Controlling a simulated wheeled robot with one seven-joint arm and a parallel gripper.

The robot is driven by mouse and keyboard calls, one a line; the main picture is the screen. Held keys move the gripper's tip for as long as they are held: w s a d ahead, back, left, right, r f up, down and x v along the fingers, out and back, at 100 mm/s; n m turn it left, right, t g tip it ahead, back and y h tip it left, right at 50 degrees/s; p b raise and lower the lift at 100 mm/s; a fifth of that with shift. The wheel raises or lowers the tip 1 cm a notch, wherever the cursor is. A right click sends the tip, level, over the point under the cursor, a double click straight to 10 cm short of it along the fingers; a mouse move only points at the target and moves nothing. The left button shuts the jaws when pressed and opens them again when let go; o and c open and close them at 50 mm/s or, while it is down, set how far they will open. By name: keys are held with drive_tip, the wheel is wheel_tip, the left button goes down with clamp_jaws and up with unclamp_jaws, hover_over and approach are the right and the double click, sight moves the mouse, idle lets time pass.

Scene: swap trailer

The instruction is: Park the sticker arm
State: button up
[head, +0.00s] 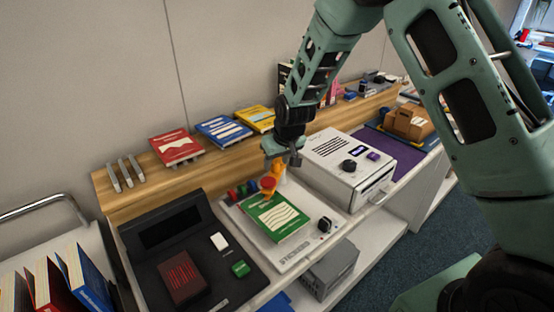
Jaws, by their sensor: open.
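The sticker station (293,262) is a pale plate on the counter with a green book (274,218) lying on it. The sticker arm (279,168) is orange with a red round head (268,184) above the far edge of the green book. I cannot tell whether the head touches the book. My gripper (283,153) is open, pointing down at the top of the orange arm. The fingers are small and partly hidden, so contact with the arm is unclear.
A white box machine (340,150) stands close on the right. A dark console (225,290) lies on the left. Several books, including a red one (175,147), rest on the wooden ledge (110,200) behind. A cardboard box (409,122) stands farther right.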

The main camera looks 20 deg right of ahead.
drive_tip(key=shift+w+f, duration=0.1)
drive_tip(key=shift+f, duration=0.15)
clamp_jaws()
